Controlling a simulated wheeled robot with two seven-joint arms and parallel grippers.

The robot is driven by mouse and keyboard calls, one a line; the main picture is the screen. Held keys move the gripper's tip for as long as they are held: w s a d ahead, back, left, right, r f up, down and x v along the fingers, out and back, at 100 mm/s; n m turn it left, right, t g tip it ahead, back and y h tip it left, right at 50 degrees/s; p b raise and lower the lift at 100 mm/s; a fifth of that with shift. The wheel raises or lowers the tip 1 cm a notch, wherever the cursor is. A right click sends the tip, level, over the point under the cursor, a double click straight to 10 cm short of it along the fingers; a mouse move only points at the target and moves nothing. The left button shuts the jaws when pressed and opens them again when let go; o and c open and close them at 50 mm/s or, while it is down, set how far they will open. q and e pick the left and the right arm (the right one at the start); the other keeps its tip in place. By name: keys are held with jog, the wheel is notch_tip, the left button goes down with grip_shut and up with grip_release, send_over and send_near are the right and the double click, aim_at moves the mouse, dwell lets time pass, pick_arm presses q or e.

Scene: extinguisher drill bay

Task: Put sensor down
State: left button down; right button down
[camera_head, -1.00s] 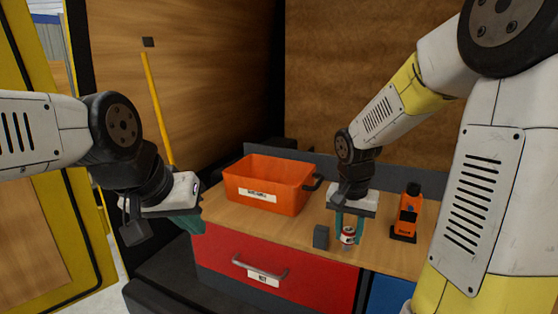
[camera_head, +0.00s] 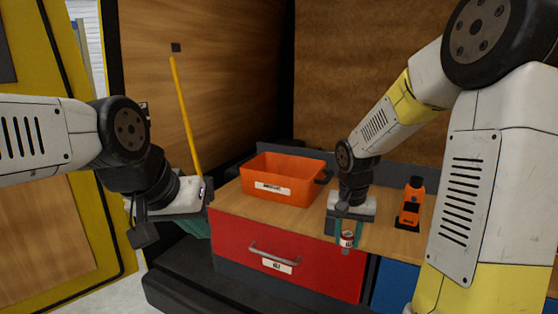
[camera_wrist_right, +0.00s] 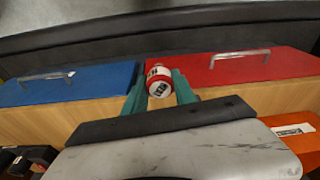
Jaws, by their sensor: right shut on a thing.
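The sensor appears to be the small red and white cylinder (camera_head: 347,240) with a dark label, held between the teal fingers of my right gripper (camera_head: 346,236). That gripper points down at the front edge of the bench. In the right wrist view the cylinder (camera_wrist_right: 158,82) sits between the fingers, seen against the bench front between the blue and red drawers. I cannot tell whether it touches the bench. My left gripper (camera_head: 194,222) is at the left of the bench, away from the sensor; its fingers are mostly hidden.
An orange bin (camera_head: 258,181) with a white label stands on the wooden bench top (camera_head: 232,203). An orange device (camera_head: 411,205) stands to the right of my right gripper. The red drawer (camera_head: 230,245) is below.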

jog(key=w+f+n, duration=0.1)
jog(key=w+f, duration=0.1)
jog(key=w+a+f+n, duration=0.1)
jog(key=w+f, duration=0.1)
jog(key=w+a+f+n, duration=0.1)
jog(key=w+f, duration=0.1)
jog(key=shift+w+f+n+y, duration=0.25)
jog(key=shift+n+y, duration=0.05)
jog(key=s+f, duration=0.4)
jog(key=f, duration=0.2)
